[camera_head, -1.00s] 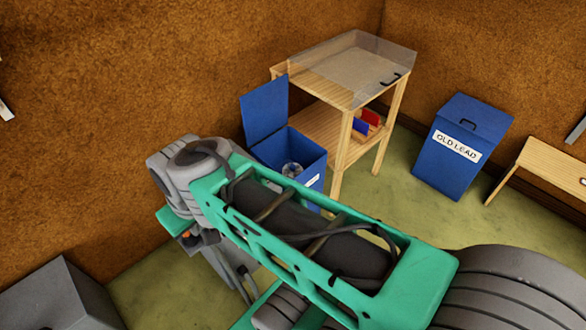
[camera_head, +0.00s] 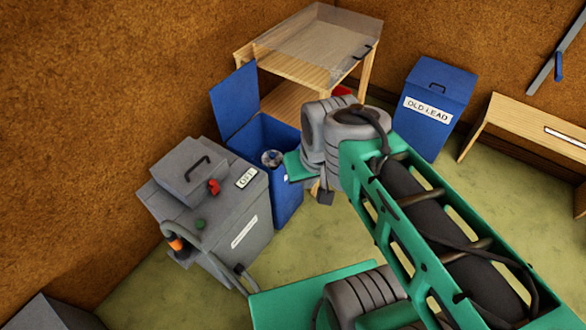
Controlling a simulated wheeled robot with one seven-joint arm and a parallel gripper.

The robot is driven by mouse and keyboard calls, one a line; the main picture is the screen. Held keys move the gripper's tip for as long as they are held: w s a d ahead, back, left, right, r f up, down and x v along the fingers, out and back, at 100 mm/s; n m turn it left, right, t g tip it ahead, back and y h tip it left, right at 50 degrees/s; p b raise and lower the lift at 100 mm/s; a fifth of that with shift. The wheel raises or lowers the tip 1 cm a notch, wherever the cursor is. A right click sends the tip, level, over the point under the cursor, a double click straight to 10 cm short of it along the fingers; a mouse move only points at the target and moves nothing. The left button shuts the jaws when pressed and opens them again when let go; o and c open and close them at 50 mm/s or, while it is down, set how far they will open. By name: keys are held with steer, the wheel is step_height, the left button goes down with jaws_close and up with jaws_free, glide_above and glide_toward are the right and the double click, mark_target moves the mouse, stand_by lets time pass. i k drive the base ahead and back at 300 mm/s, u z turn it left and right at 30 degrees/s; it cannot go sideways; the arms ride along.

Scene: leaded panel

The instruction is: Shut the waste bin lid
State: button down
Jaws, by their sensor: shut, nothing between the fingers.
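The waste bin (camera_head: 286,200) is the open blue bin in the middle left of the head view, with a pale crumpled thing visible inside. Its blue lid (camera_head: 236,101) stands up at the back, tilted open towards the brown wall. My green and grey arm reaches up from the lower right. Its grey joint (camera_head: 335,135) appears just right of the bin opening and covers part of the space behind it.
A grey machine (camera_head: 232,225) with a handle and an OFF sign stands close left of the bin. A wooden stand (camera_head: 245,52) with a clear cover is behind. A shut blue OLD LEAD bin (camera_head: 440,85) and a bench (camera_head: 500,105) stand right.

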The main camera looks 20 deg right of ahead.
mark_target(236, 100)
steer(key=z, duration=1.45)
steer(key=i, duration=1.25)
steer(key=u, duration=3.3)
steer(key=i, duration=0.5)
